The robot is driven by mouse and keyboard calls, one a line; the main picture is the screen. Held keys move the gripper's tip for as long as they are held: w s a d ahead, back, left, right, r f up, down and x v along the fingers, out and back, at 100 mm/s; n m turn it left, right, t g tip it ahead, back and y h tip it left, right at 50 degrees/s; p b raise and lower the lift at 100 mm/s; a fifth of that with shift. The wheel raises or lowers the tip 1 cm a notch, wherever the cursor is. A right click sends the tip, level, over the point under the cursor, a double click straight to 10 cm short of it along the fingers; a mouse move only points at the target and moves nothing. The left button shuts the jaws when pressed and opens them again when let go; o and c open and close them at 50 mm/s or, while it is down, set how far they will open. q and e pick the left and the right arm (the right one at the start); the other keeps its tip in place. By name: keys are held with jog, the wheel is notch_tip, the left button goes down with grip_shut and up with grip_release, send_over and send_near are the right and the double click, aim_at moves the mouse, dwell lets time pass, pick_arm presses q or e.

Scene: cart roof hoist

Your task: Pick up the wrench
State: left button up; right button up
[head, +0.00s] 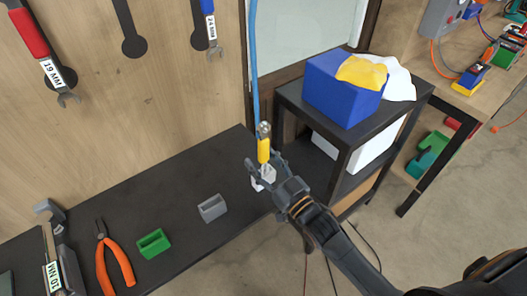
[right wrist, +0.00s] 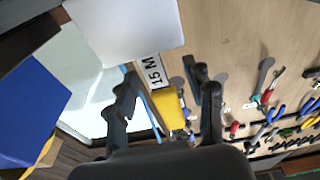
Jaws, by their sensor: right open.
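A wrench with a yellow handle and a silver head (head: 263,150) stands upright at the bench's right end, its lower end at a white block (head: 264,180). My right gripper (head: 262,164) is open, with its fingers low around the handle. In the right wrist view the yellow handle (right wrist: 168,108), with a label reading "15 M", shows between the open fingers (right wrist: 160,78). I cannot tell whether the fingers touch it. Other wrenches hang on the wall: a red one marked 19 MM (head: 29,37) and a blue one marked 24 MM (head: 209,22). My left gripper is not in view.
The dark bench (head: 170,190) holds a grey holder (head: 212,208), a green holder (head: 153,243) and orange pliers (head: 118,262). A blue cable (head: 254,65) hangs behind the wrench. A black shelf cart (head: 345,135) with a blue box (head: 342,92) stands close on the right.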

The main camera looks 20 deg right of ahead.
aim_at(265, 135)
jog(key=shift+c, duration=0.4)
grip_shut()
notch_tip(265, 135, up, 10)
jog(key=shift+r, duration=0.1)
